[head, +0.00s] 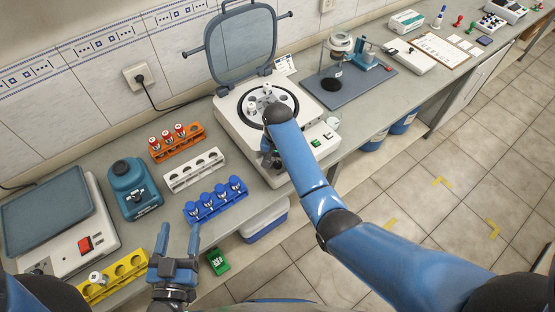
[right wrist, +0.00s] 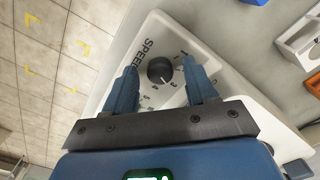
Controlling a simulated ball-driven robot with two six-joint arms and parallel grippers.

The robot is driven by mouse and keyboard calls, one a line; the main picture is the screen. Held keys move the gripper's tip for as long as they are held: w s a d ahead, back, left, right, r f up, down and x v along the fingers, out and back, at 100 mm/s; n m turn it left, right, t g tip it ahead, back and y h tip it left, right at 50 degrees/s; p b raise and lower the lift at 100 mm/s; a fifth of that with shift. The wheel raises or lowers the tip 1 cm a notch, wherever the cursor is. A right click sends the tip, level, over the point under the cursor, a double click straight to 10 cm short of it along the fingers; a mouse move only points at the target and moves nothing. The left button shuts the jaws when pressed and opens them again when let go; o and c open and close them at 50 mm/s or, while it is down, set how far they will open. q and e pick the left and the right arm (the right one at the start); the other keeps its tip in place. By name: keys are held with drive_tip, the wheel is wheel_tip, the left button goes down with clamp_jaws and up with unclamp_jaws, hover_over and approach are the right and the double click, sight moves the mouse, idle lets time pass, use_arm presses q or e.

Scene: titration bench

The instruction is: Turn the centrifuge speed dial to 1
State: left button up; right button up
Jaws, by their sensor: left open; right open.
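The white centrifuge (head: 232,128) stands on the bench with its lid (head: 240,48) raised. Its black speed dial (right wrist: 159,69) shows in the right wrist view, on a white panel with printed numbers and the word SPEED. My right gripper (right wrist: 161,73) is open, with one finger on each side of the dial; I cannot tell whether they touch it. The dial's exact setting is too small to read surely. In the head view my right arm hides the dial. My left gripper (head: 179,237) is open and empty near the bench's front edge.
Blue (head: 216,206), white (head: 194,170) and orange (head: 177,148) tube racks stand left of the centrifuge. A yellow rack (head: 122,270) is near my left gripper. A grey stand base (head: 360,84) is at the right.

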clamp_jaws()
idle(0.4)
drive_tip(key=shift+n, duration=0.4)
drive_tip(key=n+p, duration=0.1)
drive_tip(key=n, duration=0.2)
drive_tip(key=shift+r+n+p, duration=0.1)
drive_tip(key=shift+n+p, duration=0.2)
drive_tip(key=shift+p, duration=0.1)
drive_tip(key=n+p, duration=0.1)
drive_tip(key=n, duration=0.3)
drive_tip(key=n+p, duration=0.1)
drive_tip(key=n, duration=0.4)
drive_tip(key=shift+w+n+p, duration=0.1)
drive_tip(key=shift+n+p, duration=0.3)
drive_tip(key=shift+n, duration=1.9)
